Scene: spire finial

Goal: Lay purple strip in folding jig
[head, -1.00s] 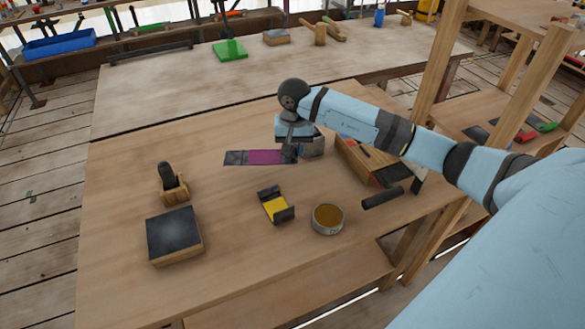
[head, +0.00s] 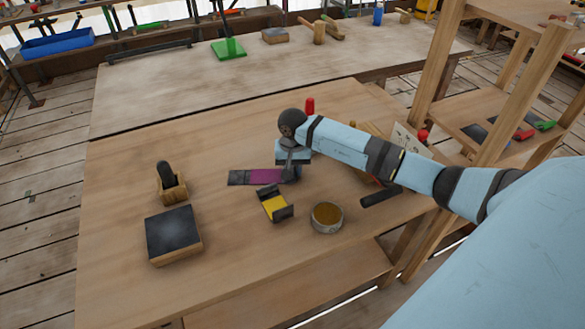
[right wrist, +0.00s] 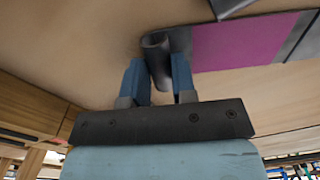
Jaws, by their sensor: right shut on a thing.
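The purple strip (head: 262,177) has a dark grey left end and is held by its right end in my right gripper (head: 290,173). The gripper is shut on that end. In the right wrist view the purple strip (right wrist: 240,40) runs off to the right from between the blue fingers (right wrist: 158,75). The folding jig (head: 273,207), yellow with dark upright ends, stands on the table just in front of the strip. The strip is behind the jig, not in it. My left gripper is not in view.
A round tin (head: 327,217) stands right of the jig, with a dark cylinder (head: 381,195) beyond. A dark-topped block (head: 173,234) and a wooden holder (head: 171,188) are at left. A wooden box partly shows behind my arm. The table's left middle is clear.

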